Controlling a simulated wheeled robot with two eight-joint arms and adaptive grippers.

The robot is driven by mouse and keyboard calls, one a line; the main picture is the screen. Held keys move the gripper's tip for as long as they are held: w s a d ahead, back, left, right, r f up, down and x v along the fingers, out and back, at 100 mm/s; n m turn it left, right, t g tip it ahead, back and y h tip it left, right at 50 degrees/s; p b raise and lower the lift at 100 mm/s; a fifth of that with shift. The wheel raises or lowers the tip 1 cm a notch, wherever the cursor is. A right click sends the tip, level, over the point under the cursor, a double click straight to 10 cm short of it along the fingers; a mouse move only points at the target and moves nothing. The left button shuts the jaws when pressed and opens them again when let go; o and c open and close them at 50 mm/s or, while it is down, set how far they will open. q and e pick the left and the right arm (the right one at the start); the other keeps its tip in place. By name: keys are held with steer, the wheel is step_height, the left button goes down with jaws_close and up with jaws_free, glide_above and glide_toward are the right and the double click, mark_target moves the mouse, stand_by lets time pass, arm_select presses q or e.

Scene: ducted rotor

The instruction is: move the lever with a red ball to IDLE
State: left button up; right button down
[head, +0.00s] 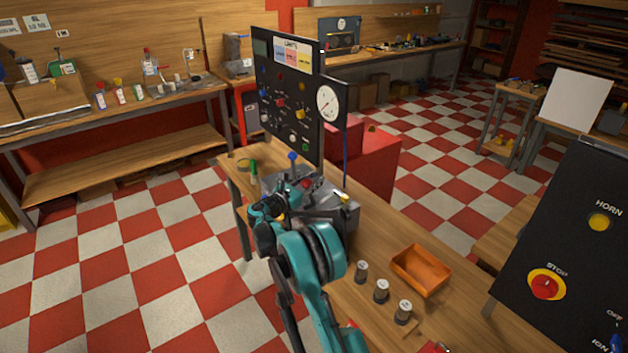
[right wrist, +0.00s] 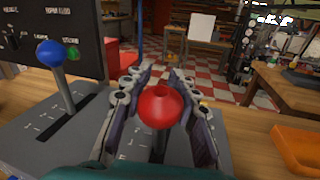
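The lever with a red ball (right wrist: 160,105) stands on a grey lever console (right wrist: 25,140). In the right wrist view the ball lies between the two fingers of my right gripper (right wrist: 161,78). The fingers stand apart on either side of it; whether they touch it I cannot tell. A lever with a blue ball (right wrist: 51,53) stands to the left, in its own slot. The slot markings are too small to read, so IDLE cannot be made out. In the head view my right gripper (head: 280,200) is over the console (head: 345,217) and hides much of it. My left gripper is out of view.
A black instrument panel (head: 290,100) rises behind the console. Several small canisters (head: 381,291) and an orange tray (head: 421,270) stand on the bench to the right. A black panel with a red STOP button (head: 545,286) stands at the far right.

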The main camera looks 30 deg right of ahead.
steer(key=a, duration=0.2)
steer(key=a+f+b, duration=0.1)
steer(key=a, duration=0.2)
steer(key=shift+s+a+f, duration=0.1)
steer(key=shift+s+f, duration=0.05)
steer(key=c, duration=1.4)
jaws_free()
steer(key=shift+o, duration=1.4)
steer(key=shift+a+r, duration=0.2)
steer(key=shift+a, duration=0.05)
steer(key=shift+d+f, duration=0.15)
steer(key=v, duration=1.2)
